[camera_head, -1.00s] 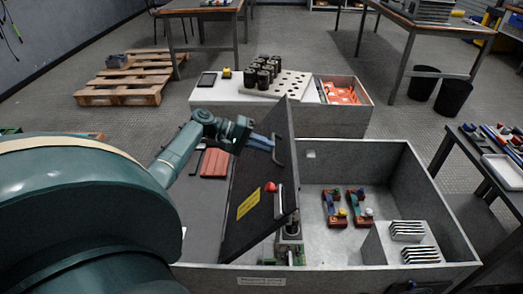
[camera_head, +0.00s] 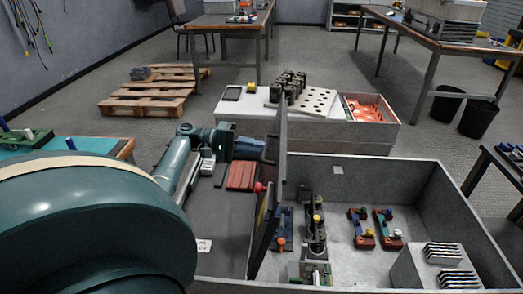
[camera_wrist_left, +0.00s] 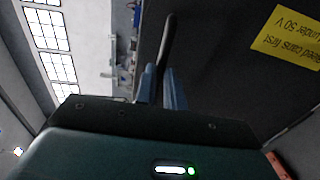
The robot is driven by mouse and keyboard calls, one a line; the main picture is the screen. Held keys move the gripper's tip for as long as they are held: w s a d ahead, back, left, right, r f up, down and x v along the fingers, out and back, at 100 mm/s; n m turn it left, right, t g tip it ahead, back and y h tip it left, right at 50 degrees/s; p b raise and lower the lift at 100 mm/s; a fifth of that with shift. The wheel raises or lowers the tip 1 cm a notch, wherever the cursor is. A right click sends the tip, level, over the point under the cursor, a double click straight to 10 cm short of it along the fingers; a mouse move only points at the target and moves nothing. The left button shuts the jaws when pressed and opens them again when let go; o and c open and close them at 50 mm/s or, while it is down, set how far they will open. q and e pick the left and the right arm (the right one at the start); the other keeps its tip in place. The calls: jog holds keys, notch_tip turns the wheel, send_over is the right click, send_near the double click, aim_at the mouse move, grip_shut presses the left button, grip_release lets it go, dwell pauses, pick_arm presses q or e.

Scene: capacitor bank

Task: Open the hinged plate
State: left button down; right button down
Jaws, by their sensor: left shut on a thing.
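The hinged plate (camera_head: 281,150) is a dark panel standing steeply and seen nearly edge-on in the head view, rising from the grey box. Its dark face and yellow label (camera_wrist_left: 288,38) show in the left wrist view. A dark bar handle (camera_wrist_left: 165,45) sticks out from that face. My left gripper (camera_head: 255,148) is at the handle on the plate's left side. In the wrist view its two blue fingers (camera_wrist_left: 161,90) are shut on the handle, one on either side. A red knob (camera_head: 259,187) shows at the plate's face. My right gripper is not in view.
The grey box (camera_head: 420,168) holds red-and-blue parts (camera_head: 361,229) and a block with dark slots (camera_head: 445,265). Behind it a white bench (camera_head: 240,108) carries dark cylinders (camera_head: 289,82) and an orange bin (camera_head: 370,108). A wooden pallet (camera_head: 150,97) lies on the floor.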

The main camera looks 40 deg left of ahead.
pick_arm(q)
jog(key=shift+s+a+f, duration=0.15)
jog(key=shift+s+f, duration=0.05)
jog(key=shift+f, duration=0.15)
jog(key=c, duration=1.5)
grip_release()
jog(key=shift+r, duration=0.1)
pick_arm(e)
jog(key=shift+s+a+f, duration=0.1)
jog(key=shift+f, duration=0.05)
pick_arm(q)
jog(key=shift+a, duration=0.1)
jog(key=b+v, duration=0.1)
jog(key=v, duration=1.2)
jog(key=shift+s, duration=0.1)
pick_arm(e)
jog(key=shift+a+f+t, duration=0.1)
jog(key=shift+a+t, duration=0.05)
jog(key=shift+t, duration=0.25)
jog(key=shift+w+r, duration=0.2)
